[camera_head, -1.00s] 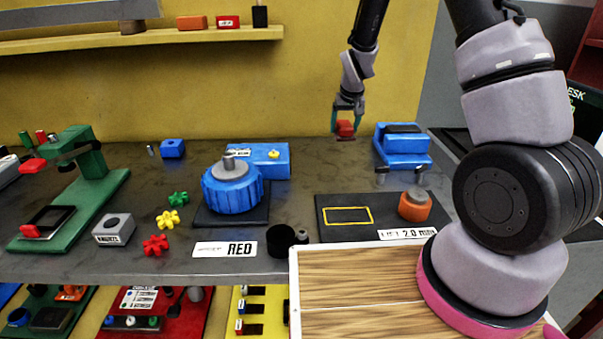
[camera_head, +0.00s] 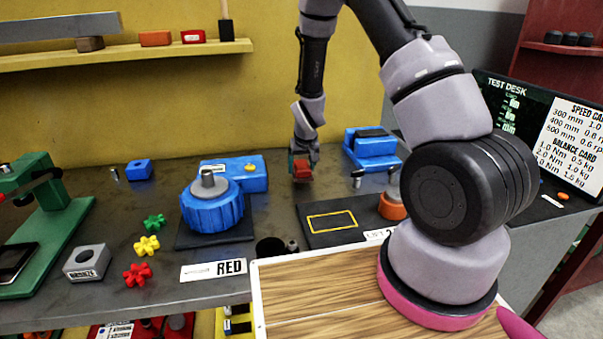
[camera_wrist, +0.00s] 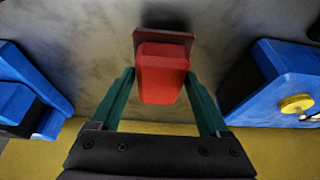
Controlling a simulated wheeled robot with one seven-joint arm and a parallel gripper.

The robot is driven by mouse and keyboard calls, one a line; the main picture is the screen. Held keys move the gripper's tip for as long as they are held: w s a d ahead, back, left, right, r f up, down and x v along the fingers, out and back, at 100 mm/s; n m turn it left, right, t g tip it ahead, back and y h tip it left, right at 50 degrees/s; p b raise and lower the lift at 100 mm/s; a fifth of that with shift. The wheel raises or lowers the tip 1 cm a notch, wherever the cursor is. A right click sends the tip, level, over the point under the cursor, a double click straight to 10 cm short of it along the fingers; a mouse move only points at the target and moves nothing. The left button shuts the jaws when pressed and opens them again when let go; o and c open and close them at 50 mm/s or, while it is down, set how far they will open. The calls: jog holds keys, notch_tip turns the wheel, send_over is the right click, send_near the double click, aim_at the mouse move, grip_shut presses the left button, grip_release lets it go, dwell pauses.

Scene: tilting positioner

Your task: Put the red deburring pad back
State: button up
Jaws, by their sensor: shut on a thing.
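The red deburring pad (camera_head: 302,170) is in my gripper (camera_head: 301,164), low over the grey bench behind the black mat (camera_head: 365,235). The mat has an empty yellow rectangle outline (camera_head: 332,222) on its left part. In the wrist view my teal fingers, one on each side of the red pad (camera_wrist: 162,75), are shut on it. A flat, darker reddish plate shows at the pad's far end. I cannot tell in the head view whether the pad touches the bench.
A blue block with a yellow knob (camera_head: 250,168) stands left of my gripper, and a blue stepped block (camera_head: 372,150) right. An orange round part (camera_head: 392,207) sits on the mat's right. A blue ribbed drum (camera_head: 212,210) stands on the left. A wooden tray (camera_head: 320,300) is in front.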

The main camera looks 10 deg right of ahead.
notch_tip(320, 180, down, 2)
jog(key=shift+f, duration=0.15)
jog(key=o, duration=1.3)
jog(key=shift+f, duration=0.1)
